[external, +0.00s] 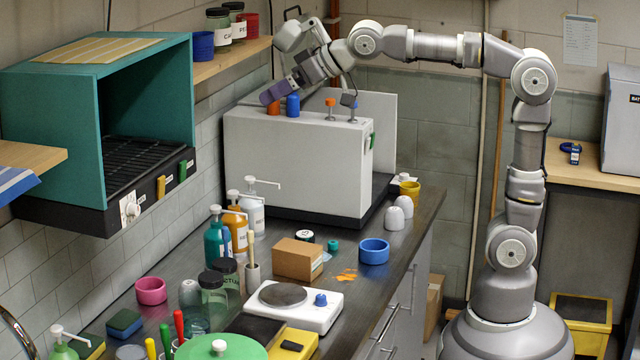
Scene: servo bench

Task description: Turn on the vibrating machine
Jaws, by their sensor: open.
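A large white box-shaped machine (295,165) stands on a dark base at the back of the bench, with orange and blue knobs on top. A green part (371,141) sits on its right side. A small white device (318,310) with a dark round plate and a blue knob (321,299) lies nearer the front. I cannot tell which one vibrates. My gripper (310,97) is open above the top of the large machine, close to the knobs. I cannot tell whether it touches any of them; a purple part shows at its left.
A teal cabinet (150,70) with a black slatted deck hangs at left. Pump bottles (235,230), a brown carton (298,258) and a blue dish (374,251) stand on the bench before the large machine.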

